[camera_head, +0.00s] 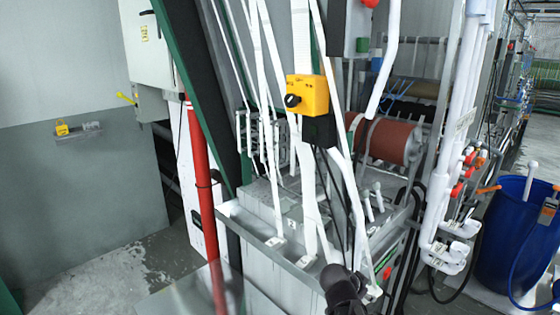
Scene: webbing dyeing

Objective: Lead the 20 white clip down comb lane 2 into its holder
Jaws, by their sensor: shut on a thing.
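My gripper (362,284) is the dark shape at the bottom, right of the middle, seen partly from behind. It is shut on a small white clip (374,292) at the lower end of a white webbing strap (357,220). The grip itself is partly hidden, and I cannot read a number on the clip. The white comb (268,140) stands further back on the left, with several upright fingers; its lane numbers are not readable. Two other white strap ends (276,241) and (306,261) sit at the front ledge of the grey machine (262,222). I cannot make out an empty holder.
Several white straps hang from above across the machine. A yellow box with a black knob (308,95) hangs amid them. A red post (200,165) stands left, white pipes (440,180) right. A blue barrel (512,235) is far right. Floor is clear at left.

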